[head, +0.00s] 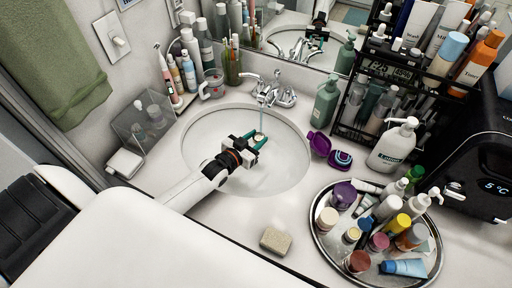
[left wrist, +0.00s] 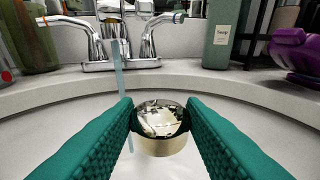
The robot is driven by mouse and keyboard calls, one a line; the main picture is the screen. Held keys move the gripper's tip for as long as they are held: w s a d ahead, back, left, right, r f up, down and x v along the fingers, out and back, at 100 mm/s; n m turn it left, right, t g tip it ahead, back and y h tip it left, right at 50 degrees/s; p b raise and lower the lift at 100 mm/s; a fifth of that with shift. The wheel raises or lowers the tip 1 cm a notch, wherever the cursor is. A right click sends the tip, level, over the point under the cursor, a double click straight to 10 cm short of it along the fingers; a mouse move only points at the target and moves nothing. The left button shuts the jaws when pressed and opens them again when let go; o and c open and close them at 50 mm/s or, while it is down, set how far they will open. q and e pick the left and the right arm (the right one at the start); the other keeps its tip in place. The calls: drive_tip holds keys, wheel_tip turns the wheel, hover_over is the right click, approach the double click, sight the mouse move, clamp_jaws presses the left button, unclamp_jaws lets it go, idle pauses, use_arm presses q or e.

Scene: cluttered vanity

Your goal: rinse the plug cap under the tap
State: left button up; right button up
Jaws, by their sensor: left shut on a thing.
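The plug cap (left wrist: 160,128) is a small round piece with a pale cream side and a shiny, patchy metallic top. My left gripper (head: 257,141) is shut on it, with green ridged fingers on either side, and holds it over the white basin (head: 205,135). The cap also shows in the head view (head: 259,137). The tap (head: 266,88) is chrome with two handles, and a thin pale-blue water stream (left wrist: 119,75) runs from it. My right gripper is not in view.
A round tray (head: 318,243) crowded with bottles and jars stands right of the basin. A soap pump bottle (head: 325,102), purple items (head: 320,144) and a black rack (head: 345,120) stand at the right rim. A sponge (head: 276,241) lies in front. The basin is otherwise clear.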

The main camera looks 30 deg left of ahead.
use_arm(q)
drive_tip(key=w+a+f+b, duration=0.2)
drive_tip(key=w+a+b, duration=0.3)
drive_tip(key=w+b, duration=0.2)
drive_tip(key=shift+w, duration=0.55)
idle(0.4)
drive_tip(key=shift+d+r, duration=0.1)
drive_tip(key=shift+w+d, duration=0.35)
drive_tip(key=shift+s+a, duration=0.1)
drive_tip(key=shift+s+a, duration=0.3)
drive_tip(key=shift+a, duration=0.1)
drive_tip(key=shift+w+d, duration=0.1)
drive_tip(key=shift+d, duration=0.05)
idle(0.3)
drive_tip(key=shift+w+d, duration=0.25)
drive_tip(key=shift+d, duration=0.1)
